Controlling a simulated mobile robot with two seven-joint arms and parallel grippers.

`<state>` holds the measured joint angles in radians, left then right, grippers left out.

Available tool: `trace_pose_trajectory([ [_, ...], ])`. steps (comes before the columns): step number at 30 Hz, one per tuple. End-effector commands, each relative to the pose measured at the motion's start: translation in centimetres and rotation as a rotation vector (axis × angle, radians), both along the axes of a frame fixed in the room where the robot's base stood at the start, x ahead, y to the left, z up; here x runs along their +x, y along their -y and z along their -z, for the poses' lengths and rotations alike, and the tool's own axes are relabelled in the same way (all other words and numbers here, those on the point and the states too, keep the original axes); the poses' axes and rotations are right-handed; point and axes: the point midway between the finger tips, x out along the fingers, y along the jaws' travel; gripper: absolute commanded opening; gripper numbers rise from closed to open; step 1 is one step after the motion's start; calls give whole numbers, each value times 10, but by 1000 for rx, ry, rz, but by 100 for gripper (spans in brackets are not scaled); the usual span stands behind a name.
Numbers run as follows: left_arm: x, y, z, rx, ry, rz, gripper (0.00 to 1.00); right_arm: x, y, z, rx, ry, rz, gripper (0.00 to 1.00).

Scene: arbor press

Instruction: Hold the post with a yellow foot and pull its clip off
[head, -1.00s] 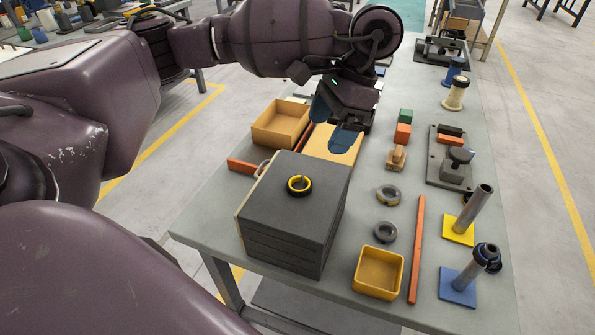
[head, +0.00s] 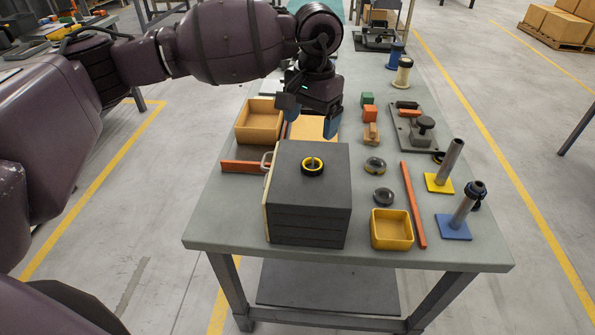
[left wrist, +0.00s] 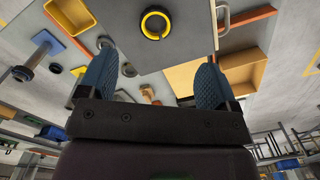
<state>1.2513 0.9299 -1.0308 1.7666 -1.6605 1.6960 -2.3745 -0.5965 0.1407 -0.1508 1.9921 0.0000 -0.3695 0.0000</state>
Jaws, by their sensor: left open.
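The post with a yellow foot (head: 449,163) leans to the right on the right side of the table. Its square yellow foot (head: 432,184) lies flat. A small dark ring-like piece (head: 438,157) shows just left of the post; I cannot tell whether it is on the post. A similar post with a blue foot (head: 462,209) stands nearer, with a dark clip (head: 475,191) around its top. My left gripper (head: 312,122) is open and empty behind the dark box, far left of the posts. Its fingers also show in the left wrist view (left wrist: 158,68). My right gripper is not in view.
A dark stacked box (head: 310,215) with a black-yellow ring (head: 313,166) on top stands front left. A yellow tray (head: 391,229), an orange bar (head: 412,205) and two dark rings lie between box and posts. A black press plate (head: 409,138) lies behind the posts.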

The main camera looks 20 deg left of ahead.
Motion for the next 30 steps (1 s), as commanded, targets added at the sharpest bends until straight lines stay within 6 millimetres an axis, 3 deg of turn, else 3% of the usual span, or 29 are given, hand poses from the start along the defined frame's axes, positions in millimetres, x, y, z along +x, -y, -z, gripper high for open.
trace_pose_trajectory([
  [8, 4, 4, 13, -24, 23, -53, 84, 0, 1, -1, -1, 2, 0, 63],
  [15, 4, 4, 47, -24, 21, -52, 84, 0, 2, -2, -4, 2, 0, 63],
  [23, 5, 4, 63, -24, 22, -53, 84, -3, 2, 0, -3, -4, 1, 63],
  [30, 7, 4, 94, -24, 21, -52, 84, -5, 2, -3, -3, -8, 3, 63],
])
